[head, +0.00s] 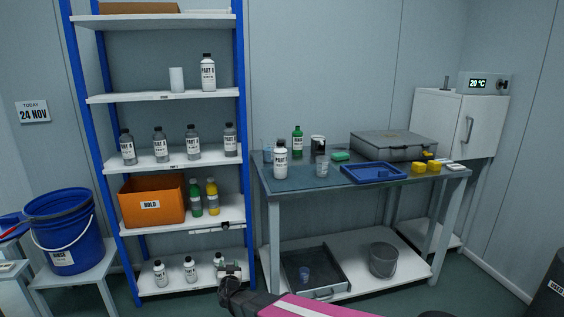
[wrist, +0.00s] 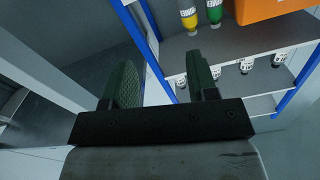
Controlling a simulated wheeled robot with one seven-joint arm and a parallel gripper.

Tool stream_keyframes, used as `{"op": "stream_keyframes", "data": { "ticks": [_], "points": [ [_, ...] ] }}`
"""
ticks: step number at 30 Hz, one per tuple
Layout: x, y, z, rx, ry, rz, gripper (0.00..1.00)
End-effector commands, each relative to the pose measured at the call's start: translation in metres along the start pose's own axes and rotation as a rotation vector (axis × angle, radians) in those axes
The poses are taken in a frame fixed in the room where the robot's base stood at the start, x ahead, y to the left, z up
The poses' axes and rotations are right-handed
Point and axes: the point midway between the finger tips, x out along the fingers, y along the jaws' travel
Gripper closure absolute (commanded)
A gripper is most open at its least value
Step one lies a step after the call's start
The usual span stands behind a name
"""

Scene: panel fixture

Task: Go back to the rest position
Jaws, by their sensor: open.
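My gripper (head: 231,271) is low in front of the blue-posted shelf rack, near its bottom right corner in the head view. In the wrist view its two dark green fingers (wrist: 163,82) stand wide apart with nothing between them. The gap shows grey wall and floor and a blue rack post. In the head view my gripper overlaps the right end of the bottom shelf (head: 205,281) and partly covers a small bottle (head: 219,259). I cannot tell how far it is from the shelf.
The rack holds several bottles and an orange HOLD box (head: 153,201), with a green bottle (head: 196,198) and a yellow bottle (head: 212,197) beside it. A workbench (head: 300,180) stands at right. A blue bucket (head: 61,231) sits on a stand at left.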

Motion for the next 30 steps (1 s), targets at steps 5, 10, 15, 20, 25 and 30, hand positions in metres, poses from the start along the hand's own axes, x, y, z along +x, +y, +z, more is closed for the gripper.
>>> {"op": "stream_keyframes", "data": {
  "ticks": [5, 10, 15, 20, 25, 30],
  "points": [
    [0.002, 0.017, -0.010, -0.016, 0.006, 0.051, 0.47],
    [0.004, 0.040, -0.022, -0.041, 0.011, 0.126, 0.47],
    [0.005, 0.074, -0.037, -0.076, 0.005, 0.231, 0.47],
    [0.003, 0.116, -0.055, -0.120, -0.020, 0.365, 0.47],
    [-0.011, 0.182, -0.079, -0.181, -0.103, 0.572, 0.47],
    [-0.040, 0.256, -0.098, -0.238, -0.289, 0.800, 0.47]
  ]
}}
